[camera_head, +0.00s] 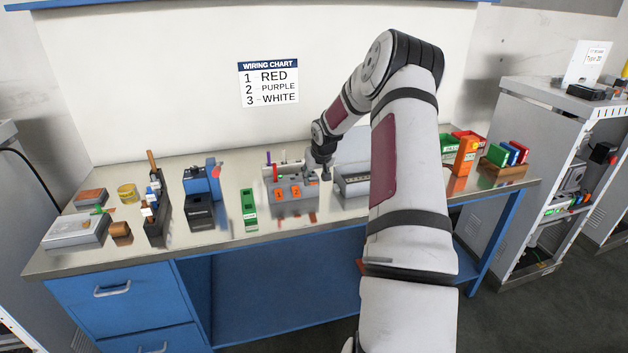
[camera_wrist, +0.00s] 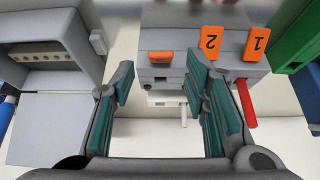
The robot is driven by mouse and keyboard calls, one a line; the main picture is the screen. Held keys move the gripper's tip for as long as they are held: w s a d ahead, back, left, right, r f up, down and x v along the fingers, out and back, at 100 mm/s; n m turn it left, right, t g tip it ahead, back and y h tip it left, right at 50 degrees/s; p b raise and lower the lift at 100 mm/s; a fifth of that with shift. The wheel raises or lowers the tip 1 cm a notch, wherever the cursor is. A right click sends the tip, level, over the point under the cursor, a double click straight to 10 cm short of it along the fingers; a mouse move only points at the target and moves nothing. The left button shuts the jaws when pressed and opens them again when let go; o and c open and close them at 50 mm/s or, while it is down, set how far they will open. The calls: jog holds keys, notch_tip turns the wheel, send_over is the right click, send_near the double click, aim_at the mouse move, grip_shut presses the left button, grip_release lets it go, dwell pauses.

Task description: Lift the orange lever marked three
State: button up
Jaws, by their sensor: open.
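A grey connector block (camera_head: 293,208) stands on the bench, with orange levers marked 1 (camera_head: 278,196) and 2 (camera_head: 296,192). In the wrist view the block appears upside down, with lever 1 (camera_wrist: 257,43) and lever 2 (camera_wrist: 211,42) at right. A third orange lever (camera_wrist: 160,57) is to the left of lever 2; it looks edge-on and no number is readable on it. My gripper (camera_wrist: 160,72) is open, its teal-padded fingers on either side of this third lever in the picture. Nothing is held between them. Contact cannot be told. In the head view my gripper (camera_head: 319,174) is at the block's right end.
A red wire (camera_wrist: 246,103) and a white wire (camera_wrist: 183,112) show at the block. A grey box (camera_head: 352,183) stands close on the right, and a green block (camera_head: 248,210) on the left. A wall chart (camera_head: 268,84) lists 1 red, 2 purple, 3 white.

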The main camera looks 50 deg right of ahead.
jog(key=v, duration=0.9)
jog(key=shift+a+r, duration=0.1)
